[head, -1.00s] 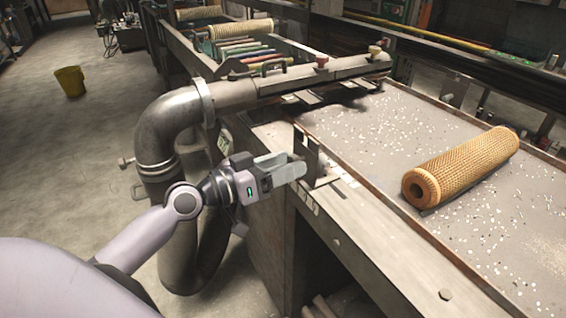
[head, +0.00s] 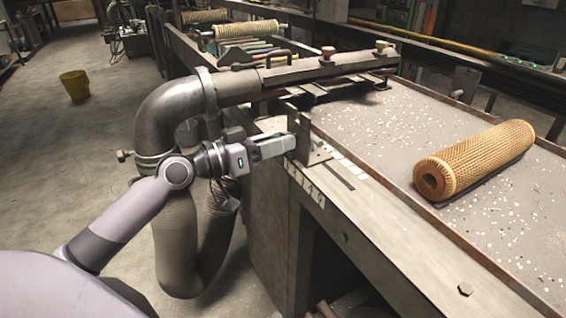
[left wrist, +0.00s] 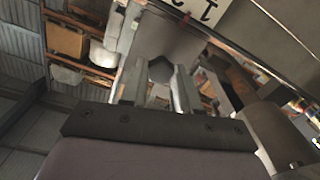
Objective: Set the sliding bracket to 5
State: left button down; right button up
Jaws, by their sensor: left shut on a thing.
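The sliding bracket (head: 304,138) is a grey metal upright plate on a small base, on the near side rail of the long table. White number labels (head: 305,185) lie along the rail beside it; a dark slot shows just in front of its base. My left gripper (head: 289,145) comes in from the left and is shut on the bracket's upright part. In the left wrist view, both fingers (left wrist: 156,88) reach toward a dark part, and a label strip (left wrist: 193,9) reads 1 and 2 upside down. The bracket's exact reading cannot be told. My right gripper is out of view.
A tan mesh tube (head: 475,160) lies on the speckled grey table bed (head: 390,135) to the right. A thick metal pipe (head: 165,115) curves down behind my left gripper. A yellow bucket (head: 75,86) stands on open floor at the far left.

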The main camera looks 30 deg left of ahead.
pick_arm(q)
jog(key=shift+w+a+b, duration=0.25)
jog(key=shift+a+b, duration=0.1)
jog(key=shift+a, duration=0.1)
jog(key=shift+w+a+b, duration=0.2)
jog(key=shift+a+b, duration=0.15)
jog(key=shift+a, duration=0.1)
jog(key=c, duration=0.8)
grip_release()
jog(key=shift+w+a, duration=0.1)
